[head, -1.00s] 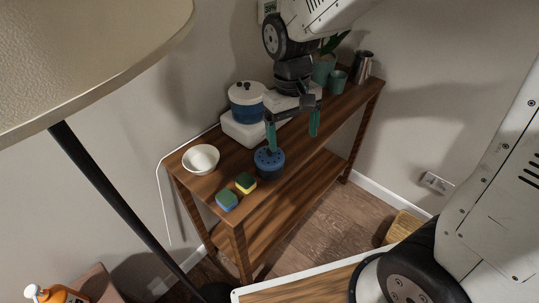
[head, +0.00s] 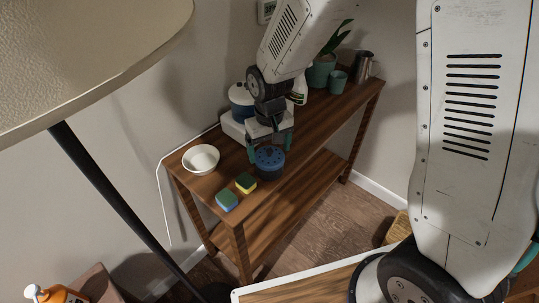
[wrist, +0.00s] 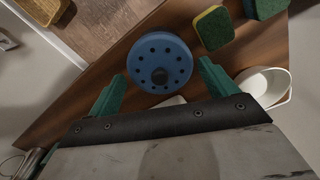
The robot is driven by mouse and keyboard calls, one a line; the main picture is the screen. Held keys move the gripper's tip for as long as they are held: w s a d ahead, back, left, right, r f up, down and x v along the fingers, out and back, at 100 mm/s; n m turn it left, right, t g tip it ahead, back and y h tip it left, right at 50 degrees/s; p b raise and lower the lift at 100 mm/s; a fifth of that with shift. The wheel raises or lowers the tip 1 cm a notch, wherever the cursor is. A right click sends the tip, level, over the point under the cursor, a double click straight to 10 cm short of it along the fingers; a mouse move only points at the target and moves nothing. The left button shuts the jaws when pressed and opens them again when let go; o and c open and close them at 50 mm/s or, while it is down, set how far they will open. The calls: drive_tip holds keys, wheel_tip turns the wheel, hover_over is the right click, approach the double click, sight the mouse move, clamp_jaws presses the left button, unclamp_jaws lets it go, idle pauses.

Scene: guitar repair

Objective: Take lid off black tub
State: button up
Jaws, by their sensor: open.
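The black tub (head: 269,173) stands on the wooden shelf's top near its front edge. My gripper (head: 270,149) is just behind and over the tub, pointing down. In the wrist view its teal fingers (wrist: 160,70) are spread to either side of the lid's near part, with nothing between them but the view of the lid. I cannot tell whether they touch it.
A white bowl (head: 201,159) and two sponges, one blue-green (head: 227,200) and one yellow-green (head: 245,183), lie left of the tub. A blue pot (head: 240,98) on a white block (head: 232,124) stands behind. A teal cup (head: 337,82) and metal jug (head: 363,66) stand far right.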

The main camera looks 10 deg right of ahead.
drive_tip(key=shift+f, duration=0.1)
drive_tip(key=shift+c, duration=0.4)
drive_tip(key=shift+s, duration=0.1)
drive_tip(key=c, duration=1.1)
drive_tip(key=shift+c, duration=0.2)
